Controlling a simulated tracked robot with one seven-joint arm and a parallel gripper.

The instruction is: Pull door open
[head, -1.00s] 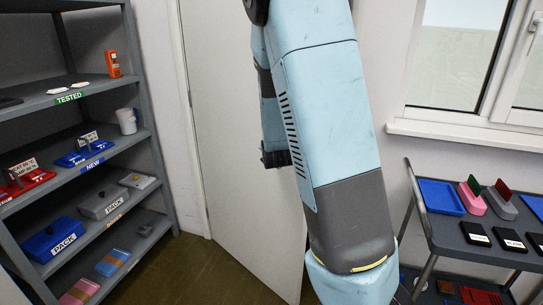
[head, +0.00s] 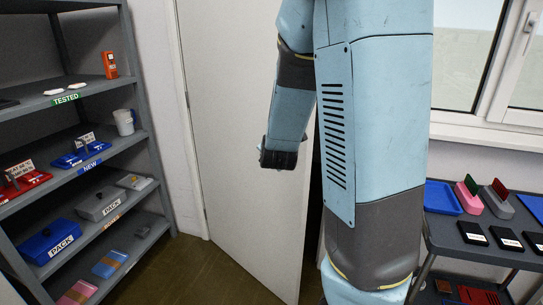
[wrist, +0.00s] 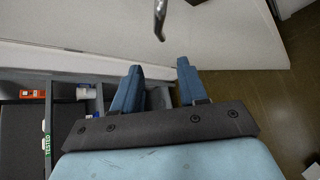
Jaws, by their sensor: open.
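The white door (head: 235,140) stands ajar in the head view, with a dark gap along its right edge beside my arm. In the wrist view, the pale door panel (wrist: 90,28) fills the upper left, and a metal handle (wrist: 160,20) hangs into the top middle. My gripper (wrist: 158,68) is open, its two blue fingers apart and empty. The handle is beyond the fingertips, roughly in line with the space between them, and not touching. In the head view the fingers are not clearly visible, and the handle cannot be made out.
A grey shelf rack (head: 140,90) with boxes and trays stands left of the door. A dark trolley (head: 475,240) with small devices stands at the right under the window. Brown floor (head: 215,270) is clear in front of the door.

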